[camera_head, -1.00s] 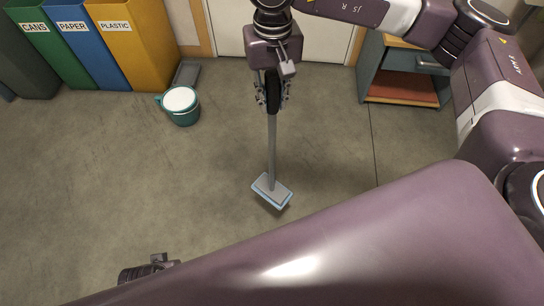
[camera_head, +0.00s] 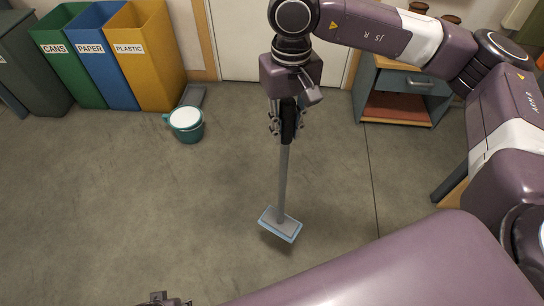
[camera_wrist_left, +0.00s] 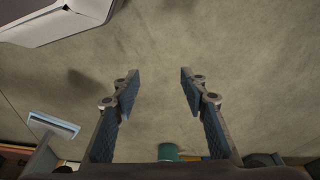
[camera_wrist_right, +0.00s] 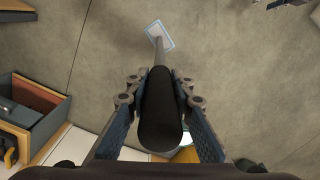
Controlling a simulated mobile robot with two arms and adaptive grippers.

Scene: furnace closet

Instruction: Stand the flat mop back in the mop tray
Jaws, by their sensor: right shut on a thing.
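The flat mop has a black grip (camera_wrist_right: 160,118), a grey pole (camera_head: 283,180) and a flat grey head with a pale blue edge (camera_head: 281,224). The head also shows in the left wrist view (camera_wrist_left: 55,125). My right gripper (camera_head: 287,126) is shut on the black grip, and the mop hangs nearly upright. Its head seems slightly above the floor, with a shadow beside it. My left gripper (camera_wrist_left: 160,92) is open and empty.
Green, blue and yellow bins (camera_head: 150,65) line the left wall. A cabinet with a drawer (camera_head: 405,92) stands at right. The middle floor is clear.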

